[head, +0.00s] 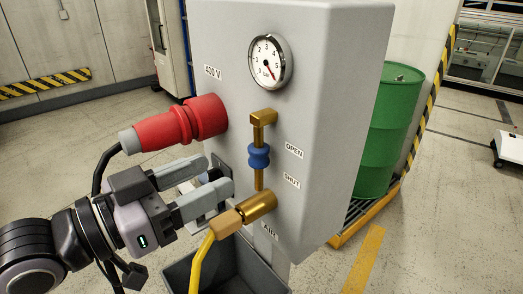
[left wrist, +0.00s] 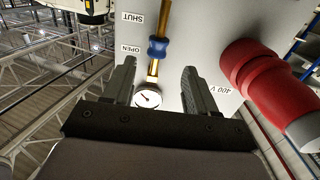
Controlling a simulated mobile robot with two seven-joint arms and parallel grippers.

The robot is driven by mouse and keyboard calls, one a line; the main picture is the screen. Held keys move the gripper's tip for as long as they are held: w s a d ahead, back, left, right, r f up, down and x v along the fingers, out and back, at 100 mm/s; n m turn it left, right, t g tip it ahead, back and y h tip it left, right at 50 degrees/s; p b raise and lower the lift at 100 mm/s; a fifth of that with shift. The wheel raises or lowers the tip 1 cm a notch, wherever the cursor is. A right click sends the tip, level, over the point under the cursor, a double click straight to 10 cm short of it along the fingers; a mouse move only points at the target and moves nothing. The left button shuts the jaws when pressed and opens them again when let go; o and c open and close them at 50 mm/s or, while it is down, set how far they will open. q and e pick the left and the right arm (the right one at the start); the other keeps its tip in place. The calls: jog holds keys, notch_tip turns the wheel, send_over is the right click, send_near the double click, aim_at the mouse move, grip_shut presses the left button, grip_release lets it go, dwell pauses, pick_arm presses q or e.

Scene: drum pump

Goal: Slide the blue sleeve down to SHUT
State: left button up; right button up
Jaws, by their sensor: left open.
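The blue sleeve (head: 259,156) sits on a thin vertical brass rod (head: 259,180) on the front of a grey cabinet, level with the OPEN label (head: 294,151). The SHUT label (head: 291,181) is lower down, beside the rod's lower part. My left gripper (head: 220,178) is open and empty, left of the rod and apart from the sleeve. In the left wrist view the picture is upside down; the sleeve (left wrist: 158,48) shows beyond and between the two spread fingers (left wrist: 160,75). My right gripper is not in view.
A red plug (head: 180,124) sticks out of the cabinet (head: 330,120) just above my left gripper. A brass air fitting (head: 258,205) with a yellow hose (head: 205,255) is below the rod. A gauge (head: 271,61) is above. A green drum (head: 390,130) stands behind at right.

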aim_at(251, 157)
pick_arm(q)
jog(key=shift+w+d+r, duration=0.1)
jog(key=shift+d+r, duration=0.15)
jog(key=shift+d, duration=0.2)
jog(key=shift+p+x, duration=0.65)
jog(key=shift+x, duration=2.45)
jog(key=shift+f, duration=0.1)
